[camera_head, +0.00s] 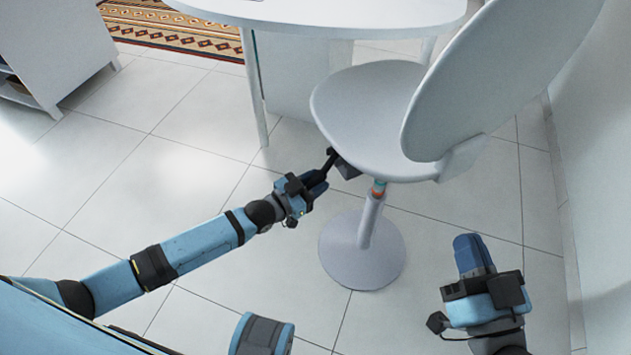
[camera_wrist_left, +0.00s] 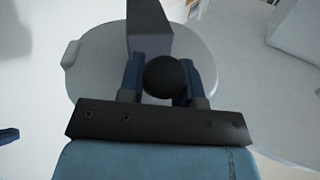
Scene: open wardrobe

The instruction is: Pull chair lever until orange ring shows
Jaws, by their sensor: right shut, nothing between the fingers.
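The white chair (camera_head: 365,105) stands on a column with a round base (camera_head: 345,262). A black lever (camera_head: 331,160) sticks out under the seat's left side. My left gripper (camera_head: 318,180) is at the lever's outer end. In the left wrist view its two blue fingers flank the lever's round black knob (camera_wrist_left: 167,77) and appear shut on it. My right gripper (camera_head: 468,250) is shut and empty, to the right of the chair base, clear of it.
A white table (camera_head: 330,14) stands behind the chair, with a leg (camera_head: 254,90) to the left. A white cabinet (camera_head: 60,40) is at the far left, a patterned rug (camera_head: 175,30) at the back. A wall is at the right. The tiled floor is clear at left.

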